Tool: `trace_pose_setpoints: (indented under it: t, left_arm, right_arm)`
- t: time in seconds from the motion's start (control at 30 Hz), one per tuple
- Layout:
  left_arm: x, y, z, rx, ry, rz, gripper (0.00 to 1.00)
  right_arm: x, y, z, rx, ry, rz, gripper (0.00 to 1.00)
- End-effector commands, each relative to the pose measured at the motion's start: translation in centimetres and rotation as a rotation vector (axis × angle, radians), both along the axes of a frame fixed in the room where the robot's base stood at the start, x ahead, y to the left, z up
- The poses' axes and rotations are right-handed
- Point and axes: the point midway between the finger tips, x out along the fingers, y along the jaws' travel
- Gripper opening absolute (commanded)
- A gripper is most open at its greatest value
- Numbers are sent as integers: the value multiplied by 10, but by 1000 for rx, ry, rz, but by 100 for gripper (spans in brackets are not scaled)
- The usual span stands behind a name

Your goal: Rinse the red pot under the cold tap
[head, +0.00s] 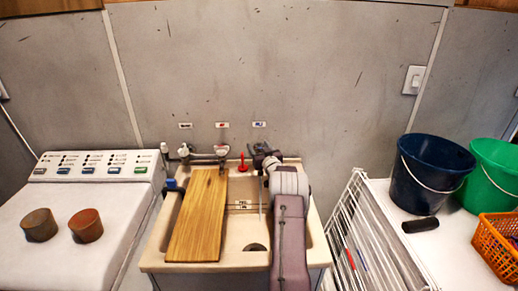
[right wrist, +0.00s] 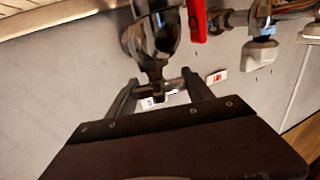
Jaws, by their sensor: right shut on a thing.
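The red pot (head: 86,225) is a small reddish-brown pot on the white machine at the left, beside a browner pot (head: 39,225). No gripper is near it. My right gripper (head: 264,153) is at the back right of the sink (head: 312,222), under the blue-marked wall label (head: 259,124). In the right wrist view my right gripper (right wrist: 160,92) is shut on the dark handle of the cold tap (right wrist: 155,40). A thin pale vertical line, like running water (head: 261,200), shows below the tap. My left gripper is not in view.
A wooden board (head: 199,215) covers the left of the sink. A red lever (head: 242,163) and another tap (head: 221,151) stand left of my gripper. A white rack (head: 350,235), blue bucket (head: 428,175), green bucket (head: 492,175) and orange basket (head: 496,243) are at the right.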

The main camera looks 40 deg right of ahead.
Motion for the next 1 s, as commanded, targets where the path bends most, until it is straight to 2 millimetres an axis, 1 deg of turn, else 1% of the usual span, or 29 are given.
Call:
trace_pose_setpoints:
  t: [0.17,0.2,0.27,0.3,0.63,0.73,0.8,0.93,1.0]
  left_arm:
    - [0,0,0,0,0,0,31]
    - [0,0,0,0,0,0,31]
    - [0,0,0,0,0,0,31]
    - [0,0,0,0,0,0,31]
    - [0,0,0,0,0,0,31]
    - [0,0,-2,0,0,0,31]
    - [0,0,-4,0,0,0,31]
    - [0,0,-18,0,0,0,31]
    - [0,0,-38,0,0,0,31]
  right_arm:
    - [0,0,2,-2,-4,-1,20]
    - [0,0,2,-3,-3,-2,63]
    - [0,0,2,-3,-3,-2,79]
    - [0,0,2,-3,-3,-2,82]
    - [-2,1,0,0,0,-2,82]
    - [-10,4,0,0,-1,-2,82]
    - [-19,9,0,0,-1,-3,82]
    - [-41,19,-4,0,-1,-4,82]
    - [-49,23,-9,-4,-4,-3,82]
